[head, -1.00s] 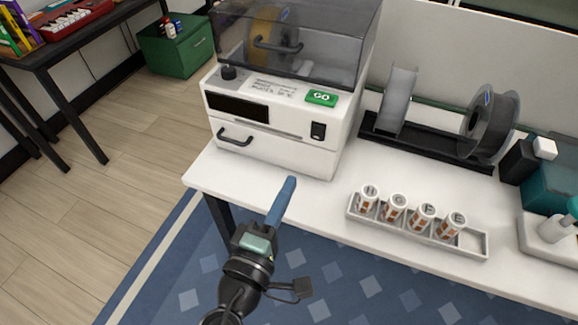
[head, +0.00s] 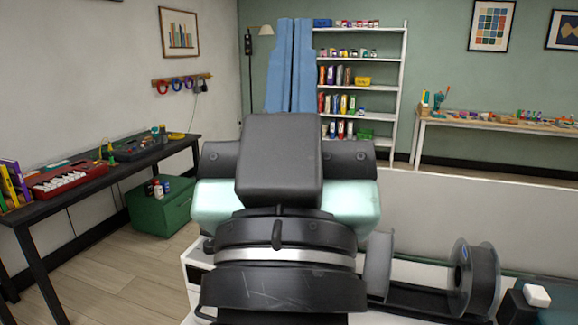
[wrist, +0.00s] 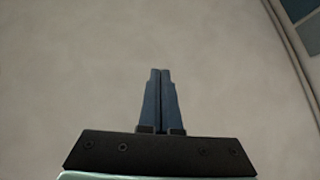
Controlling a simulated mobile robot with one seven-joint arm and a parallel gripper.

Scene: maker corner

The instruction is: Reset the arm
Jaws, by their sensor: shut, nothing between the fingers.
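My gripper (head: 291,65) is raised large in front of the head camera, its two blue fingers pointing up and side by side. The fingers are shut with nothing between them. In the wrist view the closed fingers (wrist: 161,98) point at a plain pale surface, with nothing near the tips. My wrist and gripper body hide most of the white machine and much of the white table (head: 196,268) behind them.
Spool holders with a dark spool (head: 484,281) stand at the right. A white shelf (head: 397,95) and a far table (head: 470,126) stand at the back.

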